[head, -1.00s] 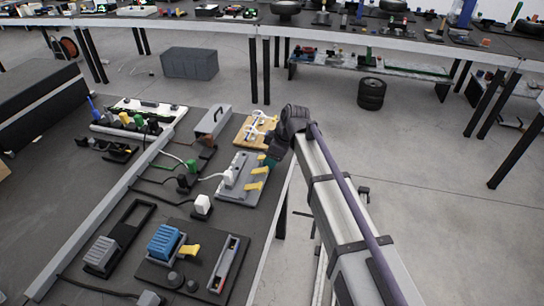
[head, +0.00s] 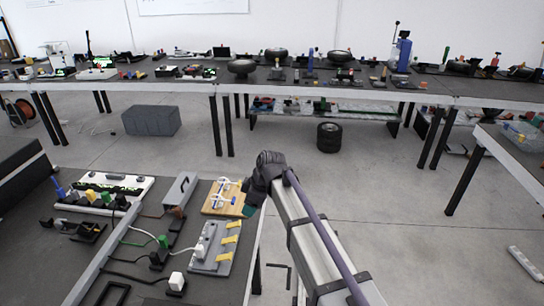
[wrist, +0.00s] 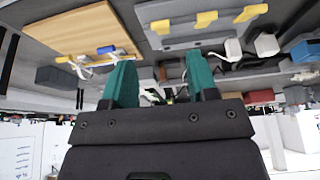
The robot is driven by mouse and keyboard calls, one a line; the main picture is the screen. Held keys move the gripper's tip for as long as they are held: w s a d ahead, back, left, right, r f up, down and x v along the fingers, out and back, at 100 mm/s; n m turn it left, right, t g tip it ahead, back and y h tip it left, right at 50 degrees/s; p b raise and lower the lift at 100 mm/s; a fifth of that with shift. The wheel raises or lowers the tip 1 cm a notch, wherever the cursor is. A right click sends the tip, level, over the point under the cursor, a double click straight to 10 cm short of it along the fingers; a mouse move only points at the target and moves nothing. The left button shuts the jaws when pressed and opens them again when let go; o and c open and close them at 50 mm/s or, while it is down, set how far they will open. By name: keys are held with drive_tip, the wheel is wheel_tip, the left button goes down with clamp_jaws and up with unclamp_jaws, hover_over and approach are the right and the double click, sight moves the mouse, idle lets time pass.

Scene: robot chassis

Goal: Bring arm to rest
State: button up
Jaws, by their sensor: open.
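My gripper (wrist: 161,80) shows in the wrist view with two teal fingers standing apart and nothing between them. In the head view my gripper (head: 252,208) is mostly hidden behind the dark wrist, with only a bit of teal visible. It is near the right edge of the near table (head: 140,240), just right of a wooden board (head: 222,205) with a white and blue cable piece. The wooden board also shows at upper left in the wrist view (wrist: 75,35).
A grey panel with yellow levers (head: 212,262) lies close to my gripper. A white-framed board (head: 105,190) and a grey open box (head: 180,190) are further left. A long table (head: 330,88) crosses the back.

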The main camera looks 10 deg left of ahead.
drive_tip(key=s+d+m+h, duration=0.1)
drive_tip(key=s+d+m, duration=0.5)
drive_tip(key=d, duration=0.5)
drive_tip(key=s+d+m+h, duration=0.2)
drive_tip(key=s+d+m, duration=0.3)
drive_tip(key=d, duration=0.7)
drive_tip(key=s+d+m+h+p, duration=0.1)
drive_tip(key=s+d+m, duration=0.5)
drive_tip(key=d, duration=0.5)
drive_tip(key=shift+s+d+f+m, duration=0.15)
drive_tip(key=shift+s+m, duration=0.15)
drive_tip(key=shift+m, duration=0.4)
